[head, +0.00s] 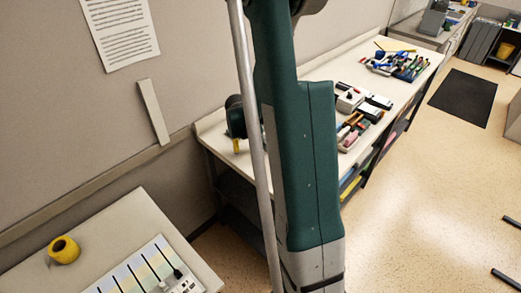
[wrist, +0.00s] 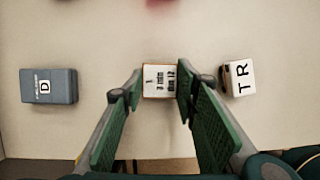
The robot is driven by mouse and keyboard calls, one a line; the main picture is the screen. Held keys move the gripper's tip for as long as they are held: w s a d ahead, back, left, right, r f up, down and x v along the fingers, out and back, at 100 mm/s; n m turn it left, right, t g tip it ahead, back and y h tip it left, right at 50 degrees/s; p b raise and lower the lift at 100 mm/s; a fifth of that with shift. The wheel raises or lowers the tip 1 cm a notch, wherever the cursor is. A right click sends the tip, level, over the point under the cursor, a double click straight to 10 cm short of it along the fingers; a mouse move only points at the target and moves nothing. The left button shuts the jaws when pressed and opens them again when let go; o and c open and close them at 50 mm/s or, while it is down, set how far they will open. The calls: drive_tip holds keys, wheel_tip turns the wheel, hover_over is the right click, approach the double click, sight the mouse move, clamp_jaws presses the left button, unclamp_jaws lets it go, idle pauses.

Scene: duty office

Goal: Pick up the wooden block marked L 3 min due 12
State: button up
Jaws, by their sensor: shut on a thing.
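The wooden block (wrist: 159,82) shows in the wrist view with a pale top face, brown edges and dark print reading "3 min" and "due 12", with a small mark above. My gripper (wrist: 158,84) has its two green fingers on either side of the block and is shut on it. I cannot tell whether the block rests on the pale worktop or is raised. In the head view, my arm hides the block and most of the gripper.
A blurred red thing (wrist: 165,2) is at the top. The head view shows cluttered tools (head: 398,65) further along the bench.

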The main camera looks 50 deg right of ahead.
drive_tip(key=shift+r, duration=0.1)
wheel_tip(320, 180, up, 10)
idle(0.9)
idle(0.5)
